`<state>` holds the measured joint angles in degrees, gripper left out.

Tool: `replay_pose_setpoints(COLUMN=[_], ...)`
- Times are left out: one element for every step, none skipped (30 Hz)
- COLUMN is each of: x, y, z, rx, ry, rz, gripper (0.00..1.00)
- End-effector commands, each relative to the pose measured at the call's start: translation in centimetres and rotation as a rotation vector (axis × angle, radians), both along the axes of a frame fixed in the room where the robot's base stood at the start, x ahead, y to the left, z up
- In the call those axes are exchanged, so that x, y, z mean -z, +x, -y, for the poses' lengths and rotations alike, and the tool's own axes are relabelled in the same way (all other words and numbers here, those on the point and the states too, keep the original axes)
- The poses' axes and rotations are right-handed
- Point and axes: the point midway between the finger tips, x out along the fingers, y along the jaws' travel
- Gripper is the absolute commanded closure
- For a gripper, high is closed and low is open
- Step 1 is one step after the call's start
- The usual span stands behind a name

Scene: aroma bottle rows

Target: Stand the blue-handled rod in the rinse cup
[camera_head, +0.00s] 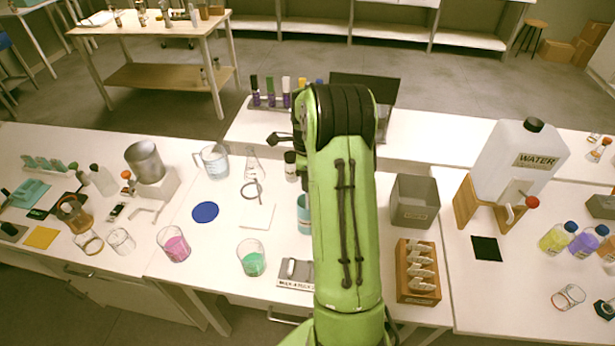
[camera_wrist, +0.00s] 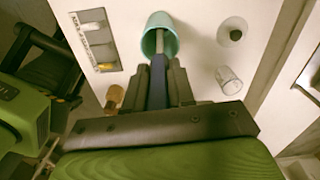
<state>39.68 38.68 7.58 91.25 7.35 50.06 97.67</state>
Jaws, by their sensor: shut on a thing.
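The blue-handled rod (camera_wrist: 158,78) is between the dark fingers of my gripper (camera_wrist: 164,78) in the wrist view. The gripper is shut on its blue handle. The grey shaft points at the mouth of a teal cup (camera_wrist: 168,22) and its far end overlaps the opening; I cannot tell how deep it reaches. In the head view the teal cup (camera_head: 303,226) stands on the white bench just left of my green arm, which covers part of it. The rod and the gripper's fingertips are hidden behind my arm in that view.
A labelled grey tray (camera_head: 295,272) lies in front of the cup. Beakers with green (camera_head: 251,263) and pink liquid (camera_head: 175,247) stand to the left. A wooden rack (camera_head: 417,290) and a grey bin (camera_head: 412,215) stand right of my arm. Bench around the blue disc (camera_head: 205,212) is clear.

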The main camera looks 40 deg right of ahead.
Motion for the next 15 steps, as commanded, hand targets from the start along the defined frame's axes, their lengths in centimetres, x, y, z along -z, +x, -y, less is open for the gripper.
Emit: replay_pose_setpoints(x=[0.11,0.11,0.09,0.08,0.06,0.04,0.04,0.03,0.03,0.03,0.03,0.02,0.02,0.02,0.02], y=[0.00,0.00,0.00,0.00,0.01,0.01,0.01,0.01,0.01,0.01,0.01,0.01,0.01,0.01,0.01], z=[0.00,0.00,0.00,0.00,-0.01,-0.01,-0.01,-0.01,-0.01,-0.01,-0.01,-0.01,-0.01,-0.01,-0.01], rx=[0.000,0.000,0.000,0.000,0.000,0.000,0.000,0.000,0.000,0.000,0.000,0.000,0.000,0.000,0.000], ry=[0.000,0.000,0.000,0.000,0.000,0.000,0.000,0.000,0.000,0.000,0.000,0.000,0.000,0.000,0.000], rz=[0.000,0.000,0.000,0.000,0.000,0.000,0.000,0.000,0.000,0.000,0.000,0.000,0.000,0.000,0.000], gripper=[1.00,1.00,1.00,1.00,1.00,1.00,1.00,1.00,0.72,0.67,0.63,0.56,0.52,0.47,0.47])
